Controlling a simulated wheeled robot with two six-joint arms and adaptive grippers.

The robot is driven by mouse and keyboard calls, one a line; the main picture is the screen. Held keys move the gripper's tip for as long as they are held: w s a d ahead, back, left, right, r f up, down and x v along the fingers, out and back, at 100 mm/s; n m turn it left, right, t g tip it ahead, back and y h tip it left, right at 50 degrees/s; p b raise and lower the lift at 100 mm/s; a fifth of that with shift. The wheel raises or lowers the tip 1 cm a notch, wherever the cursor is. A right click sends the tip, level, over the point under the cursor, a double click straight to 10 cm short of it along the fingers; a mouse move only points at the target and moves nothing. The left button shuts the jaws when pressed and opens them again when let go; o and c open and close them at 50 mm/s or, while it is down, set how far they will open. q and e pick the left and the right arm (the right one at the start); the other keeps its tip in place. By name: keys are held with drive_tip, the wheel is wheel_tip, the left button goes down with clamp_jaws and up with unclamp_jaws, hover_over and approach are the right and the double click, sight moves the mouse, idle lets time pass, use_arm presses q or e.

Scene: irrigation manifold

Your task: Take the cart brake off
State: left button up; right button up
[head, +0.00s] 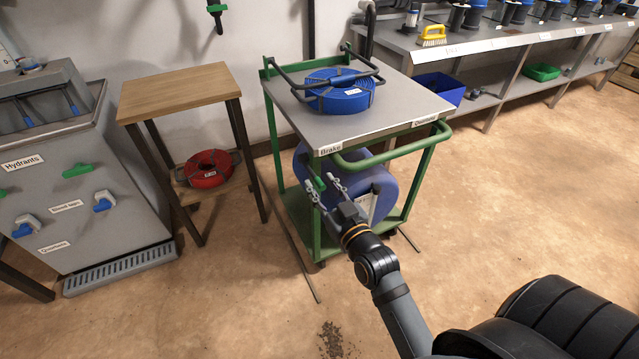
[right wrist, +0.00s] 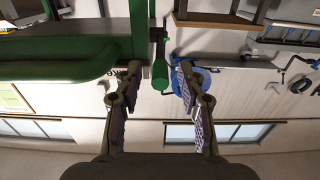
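The cart (head: 390,115) has a green frame and a grey top, with a "Brake" label (head: 330,148) at its front left corner. Below the label is a short green brake lever (head: 319,184). It also shows in the right wrist view as a green handle (right wrist: 160,74) pointing toward the camera's palm side. My right gripper (head: 324,184) is open at the lever. In the right wrist view its fingers stand on either side of the handle's end, with gaps visible on both sides. My left gripper is in neither view.
A blue hose coil (head: 340,90) lies on the cart top and a large blue roll (head: 370,185) sits below. The cart's green push handle (head: 390,155) is right of the lever. A wooden table (head: 175,90) and hydrant cabinet (head: 75,190) stand left. Floor in front is mostly clear.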

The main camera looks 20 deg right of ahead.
drive_tip(key=shift+w, duration=0.8)
clamp_jaws()
